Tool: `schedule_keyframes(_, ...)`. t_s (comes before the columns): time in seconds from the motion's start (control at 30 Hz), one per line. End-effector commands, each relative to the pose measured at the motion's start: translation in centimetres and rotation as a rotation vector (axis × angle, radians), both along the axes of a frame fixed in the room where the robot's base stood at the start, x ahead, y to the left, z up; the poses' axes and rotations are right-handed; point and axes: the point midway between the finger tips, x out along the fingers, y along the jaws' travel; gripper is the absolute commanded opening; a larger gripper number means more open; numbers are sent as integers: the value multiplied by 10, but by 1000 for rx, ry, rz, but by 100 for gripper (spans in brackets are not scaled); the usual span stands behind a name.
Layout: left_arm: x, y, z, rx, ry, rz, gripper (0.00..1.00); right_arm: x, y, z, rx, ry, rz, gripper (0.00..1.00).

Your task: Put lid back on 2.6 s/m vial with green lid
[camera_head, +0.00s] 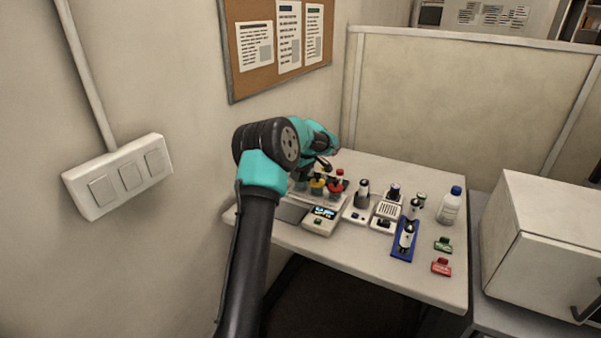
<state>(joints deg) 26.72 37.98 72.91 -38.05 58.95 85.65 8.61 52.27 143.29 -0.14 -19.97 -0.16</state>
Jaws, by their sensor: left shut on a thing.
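My left arm reaches in from the bottom left, over the left part of the table. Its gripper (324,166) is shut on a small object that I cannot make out. The gripper is just above a cluster of small vials with coloured lids. A yellow lid (318,184) and a red lid (337,187) show there. A green lid (302,178) is partly hidden behind my arm. The vials' labels are too small to read, so I cannot tell which is the 2.6 s/m one. My right gripper is not in view.
A meter with a lit display (323,216) stands at the table's front left. A blue tray (403,253), a white bottle with a blue cap (450,206), a green clip (442,244) and a red clip (441,267) are to the right.

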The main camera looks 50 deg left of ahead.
Motion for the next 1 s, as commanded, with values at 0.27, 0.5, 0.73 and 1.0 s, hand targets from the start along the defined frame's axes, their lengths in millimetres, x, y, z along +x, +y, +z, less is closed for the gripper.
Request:
schedule_keyframes(0.27, 0, 0, 0, 0, 0, 0, 35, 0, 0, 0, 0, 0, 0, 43)
schedule_keyframes(0.5, 0, 0, 0, 0, 0, 0, 35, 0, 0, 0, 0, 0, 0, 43)
schedule_keyframes(0.73, 0, 0, 0, 0, 0, 0, 64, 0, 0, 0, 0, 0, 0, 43)
schedule_keyframes(1.0, 0, 0, 0, 0, 0, 0, 87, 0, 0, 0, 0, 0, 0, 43)
